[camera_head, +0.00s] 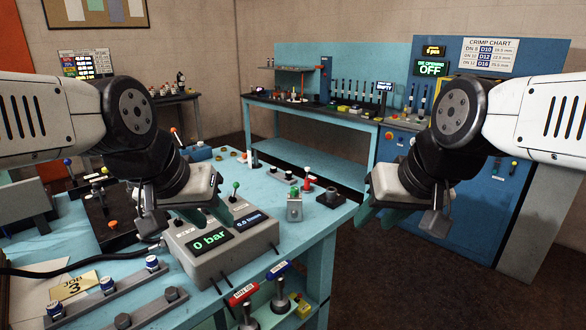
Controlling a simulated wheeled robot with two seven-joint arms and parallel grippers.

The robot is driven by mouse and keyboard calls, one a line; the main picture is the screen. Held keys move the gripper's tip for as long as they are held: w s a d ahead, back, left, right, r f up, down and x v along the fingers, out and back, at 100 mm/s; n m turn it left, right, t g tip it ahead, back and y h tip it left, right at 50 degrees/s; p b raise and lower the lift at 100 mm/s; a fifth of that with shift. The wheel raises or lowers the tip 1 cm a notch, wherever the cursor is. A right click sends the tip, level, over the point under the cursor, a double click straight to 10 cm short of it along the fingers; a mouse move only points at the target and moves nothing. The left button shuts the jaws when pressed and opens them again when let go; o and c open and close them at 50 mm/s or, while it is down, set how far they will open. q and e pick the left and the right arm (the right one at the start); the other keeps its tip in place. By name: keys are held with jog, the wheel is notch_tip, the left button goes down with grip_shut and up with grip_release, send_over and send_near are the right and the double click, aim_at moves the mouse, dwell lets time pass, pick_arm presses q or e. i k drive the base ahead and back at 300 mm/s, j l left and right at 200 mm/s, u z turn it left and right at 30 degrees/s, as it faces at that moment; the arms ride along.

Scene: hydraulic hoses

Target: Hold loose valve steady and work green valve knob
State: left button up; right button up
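I cannot tell which of these is the loose valve. My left gripper (186,217) hangs over the readout box, left of the green knob, fingers apart and empty. My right gripper (403,216) is off the bench's right edge, well right of the grey valve, fingers apart and empty. Neither gripper touches a valve.
The readout box (222,255) shows "0 bar". A red-knobbed valve (307,172) and a black block (331,198) stand behind and right of the grey valve. Labelled red and blue handles (243,293) are at the front edge. A bolt rail (110,295) lies front left.

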aim_at(294, 189)
jog(key=k+u, duration=0.15)
jog(key=u, duration=0.2)
jog(key=k+u, duration=0.1)
jog(key=u, duration=0.2)
jog(key=k+j+u, duration=0.1)
jog(key=u, duration=0.25)
jog(key=l+u, duration=0.15)
jog(key=u, duration=0.25)
jog(key=l+u, duration=0.15)
jog(key=u, duration=0.3)
jog(key=l+u, duration=0.2)
jog(key=u, duration=0.2)
jog(key=l+u, duration=0.15)
jog(key=u, duration=0.3)
jog(key=k+l, duration=0.15)
jog(key=l, duration=0.3)
jog(key=k+l, duration=0.2)
jog(key=l, duration=0.25)
jog(key=k+l, duration=0.15)
jog(key=l, duration=0.3)
jog(key=k+l, duration=0.2)
jog(key=l, duration=0.2)
jog(key=k+l, duration=0.15)
jog(key=l, duration=0.3)
jog(key=k+l, duration=0.15)
jog(key=l, duration=0.3)
jog(key=k+l, duration=0.2)
jog(key=l, duration=0.25)
jog(key=k+l, duration=0.15)
jog(key=l, duration=0.3)
